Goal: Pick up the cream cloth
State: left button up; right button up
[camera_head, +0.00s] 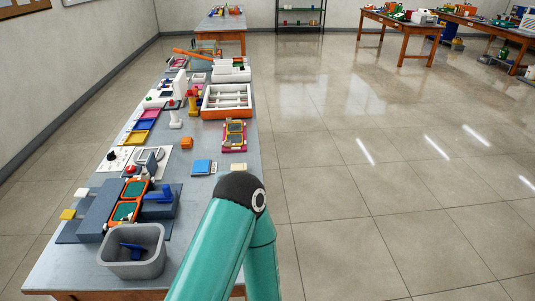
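A small cream piece (237,169), which looks like the folded cream cloth, lies near the right edge of the long grey workbench. It sits just beyond the dark joint of my teal arm, close to it in the picture. It is too small to make out its folds. A blue folded piece (202,167) lies to its left. Neither of my grippers shows; only links of my arm are seen at the bottom middle.
The long bench (190,210) is crowded. A grey bin (147,265) with a blue item stands at the near end, beside an orange-framed fixture (125,211). Beyond the cloth are a pink-edged tray (234,148) and an orange-and-white box (227,112). Open floor (360,200) lies to the right.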

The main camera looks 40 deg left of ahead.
aim_at(240, 167)
jog(key=u, duration=0.05)
jog(key=i, duration=4.4)
jog(key=u, duration=0.15)
jog(key=i, duration=0.15)
jog(key=u, duration=3)
jog(key=i, duration=0.3)
jog(key=u, duration=1.7)
jog(key=k, duration=0.6)
jog(key=u, duration=0.05)
